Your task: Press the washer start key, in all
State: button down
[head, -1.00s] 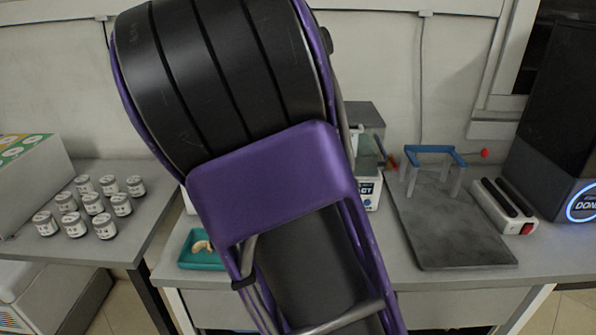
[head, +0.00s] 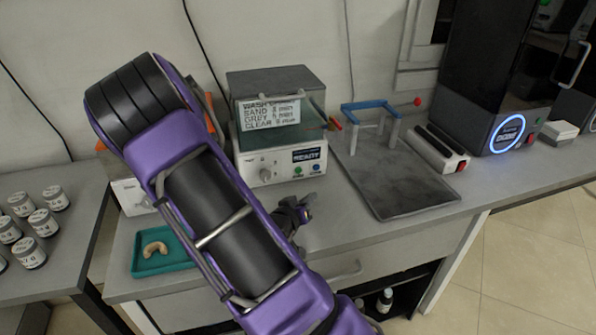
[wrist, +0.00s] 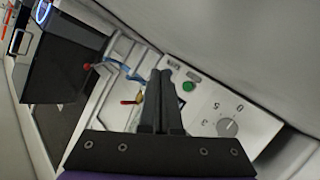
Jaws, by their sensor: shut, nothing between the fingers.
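The washer (head: 263,170) is a pale box with a dark lid, a small display reading READY, a knob (head: 265,174) and two small keys. In the wrist view the green key (wrist: 188,86) and the knob (wrist: 228,127) show right of my fingers. My gripper (head: 308,203) is in front of the washer, low over the bench and apart from the panel in the head view. Its dark fingers (wrist: 160,73) are shut and empty. They hide part of the panel in the wrist view.
A teal tray (head: 140,262) with a tan curved piece is left of my arm. A blue-topped stand (head: 371,105) on a grey slab (head: 400,190), a power strip (head: 436,148) and a black machine with a lit ring (head: 507,133) stand right. Jars (head: 43,222) are far left.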

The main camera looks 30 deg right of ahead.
aim_at(298, 170)
dwell(0.4)
jog(key=shift+w+d, duration=0.4)
jog(key=shift+w, duration=1)
jog(key=shift+w+d, duration=0.35)
jog(key=shift+w, duration=1.05)
jog(key=shift+w+d, duration=0.4)
jog(key=shift+w, duration=1)
jog(key=shift+w+d, duration=0.1)
jog(key=shift+w, duration=0.3)
jog(key=shift+w+d, duration=0.1)
jog(key=shift+w, duration=0.3)
jog(key=shift+s, duration=0.15)
jog(key=shift+s+a, duration=0.2)
jog(key=shift+s, duration=0.45)
